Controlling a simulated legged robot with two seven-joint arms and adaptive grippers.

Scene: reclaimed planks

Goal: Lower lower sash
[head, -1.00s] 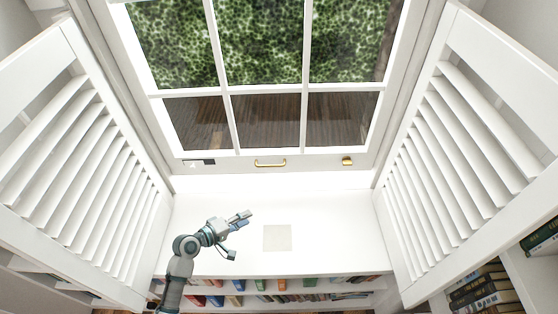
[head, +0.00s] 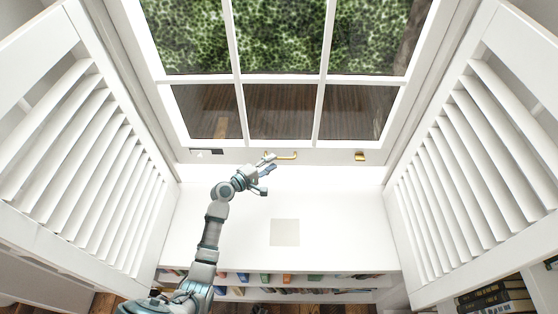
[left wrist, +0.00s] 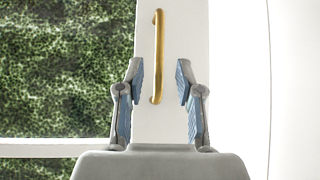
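The lower sash (head: 237,155) is a white window frame with several panes; a bright gap lies between its bottom rail and the white sill. A brass handle (head: 286,156) sits at the middle of the bottom rail. In the left wrist view the handle (left wrist: 157,57) runs upright between the finger lines. My left gripper (head: 269,167) is just in front of the handle, at its left end in the head view. In the left wrist view my left gripper (left wrist: 160,82) is open, its blue-padded fingers on either side of the handle, not touching it. My right gripper is not in view.
White louvred shutters stand folded open at left (head: 90,160) and right (head: 470,165). The white sill top (head: 340,225) is clear except for a flat beige square (head: 285,232). Bookshelves lie below. A brass latch (head: 360,156) is on the rail's right.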

